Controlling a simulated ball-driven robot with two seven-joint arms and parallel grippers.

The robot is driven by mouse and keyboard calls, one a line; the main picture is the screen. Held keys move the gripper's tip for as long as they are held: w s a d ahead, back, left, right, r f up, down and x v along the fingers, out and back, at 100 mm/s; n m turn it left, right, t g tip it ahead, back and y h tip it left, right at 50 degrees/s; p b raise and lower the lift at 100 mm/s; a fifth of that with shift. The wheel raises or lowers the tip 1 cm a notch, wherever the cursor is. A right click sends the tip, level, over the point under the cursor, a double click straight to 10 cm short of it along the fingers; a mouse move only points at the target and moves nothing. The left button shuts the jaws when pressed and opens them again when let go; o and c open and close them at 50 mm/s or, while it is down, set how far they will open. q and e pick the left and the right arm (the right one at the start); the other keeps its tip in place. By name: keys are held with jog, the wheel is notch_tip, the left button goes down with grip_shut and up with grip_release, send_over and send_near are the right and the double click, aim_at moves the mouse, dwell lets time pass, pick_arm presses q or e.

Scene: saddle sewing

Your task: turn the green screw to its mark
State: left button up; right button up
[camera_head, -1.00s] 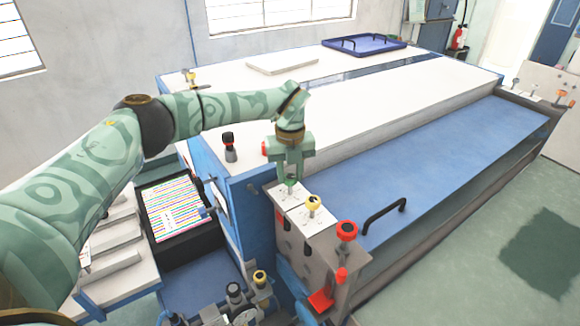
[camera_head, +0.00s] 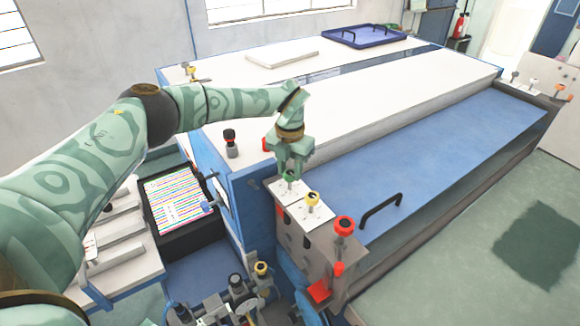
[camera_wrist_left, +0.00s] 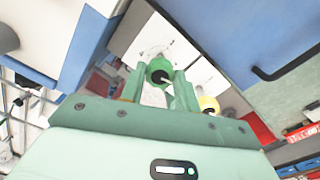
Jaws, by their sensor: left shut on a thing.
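The green screw (camera_head: 290,175) stands on a white plate (camera_head: 284,190) at the near left corner of the long machine. My left gripper (camera_head: 291,168) points down over it from above. In the left wrist view the round green knob (camera_wrist_left: 158,70) sits between the two fingers, and the gripper is shut on it. A white plate with fine dark markings (camera_wrist_left: 168,40) shows behind the knob; I cannot read the mark there. My right gripper is not in view.
A yellow screw (camera_head: 312,199) and a red screw (camera_head: 344,225) stand in a row just in front of the green one. A black handle (camera_head: 381,209) rises from the blue cover to the right. A black-and-red knob (camera_head: 230,143) stands on the machine's left.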

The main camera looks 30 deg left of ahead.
aim_at(290, 172)
pick_arm(q)
jog(key=shift+w+r, duration=0.2)
jog(key=shift+r, duration=0.05)
dwell(0.3)
jog(key=o, duration=0.9)
jog(key=shift+o, duration=0.3)
jog(key=shift+s+f+m, duration=0.1)
jog(key=shift+s+m, duration=0.05)
jog(key=shift+m, duration=0.15)
jog(key=shift+r, duration=0.4)
notch_tip(290, 172, up, 16)
jog(key=b, duration=0.3)
jog(key=shift+f, duration=0.25)
